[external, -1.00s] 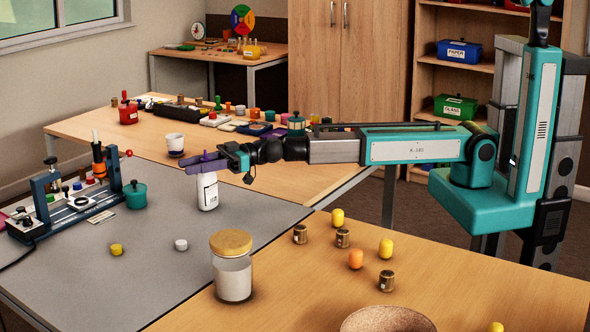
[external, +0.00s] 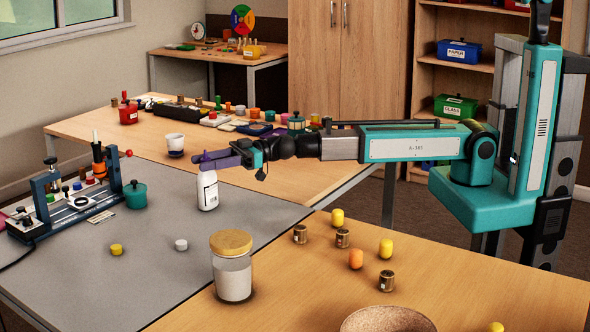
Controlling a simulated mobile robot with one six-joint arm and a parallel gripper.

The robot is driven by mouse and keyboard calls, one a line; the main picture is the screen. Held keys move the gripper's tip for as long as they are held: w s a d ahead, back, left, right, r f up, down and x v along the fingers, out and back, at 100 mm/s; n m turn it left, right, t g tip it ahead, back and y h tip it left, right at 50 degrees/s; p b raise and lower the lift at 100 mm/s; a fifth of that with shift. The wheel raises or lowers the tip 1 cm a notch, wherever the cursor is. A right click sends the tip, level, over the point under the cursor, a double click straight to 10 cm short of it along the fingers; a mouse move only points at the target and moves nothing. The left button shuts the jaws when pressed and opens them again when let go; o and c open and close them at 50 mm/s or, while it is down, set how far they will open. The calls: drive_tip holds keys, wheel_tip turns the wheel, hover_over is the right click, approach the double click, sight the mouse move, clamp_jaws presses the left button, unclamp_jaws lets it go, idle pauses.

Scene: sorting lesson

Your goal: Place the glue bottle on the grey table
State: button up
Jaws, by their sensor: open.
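The glue bottle (external: 208,190) is white with a dark label and stands upright on the grey table (external: 150,260), near its back right edge. My gripper (external: 208,158) has purple fingers and is at the bottle's top, level with its upper part. The fingers are open, and the bottle's cap is hidden behind or between them. From this side I cannot tell whether a finger touches the bottle.
A jar with a wooden lid (external: 232,268) stands in front of the bottle. A teal pot (external: 135,194) and a press-like device (external: 72,200) are at the left. A white cup (external: 175,144) stands behind.

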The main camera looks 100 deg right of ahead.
drive_tip(key=p+v, duration=0.1)
drive_tip(key=v, duration=0.7)
idle(0.8)
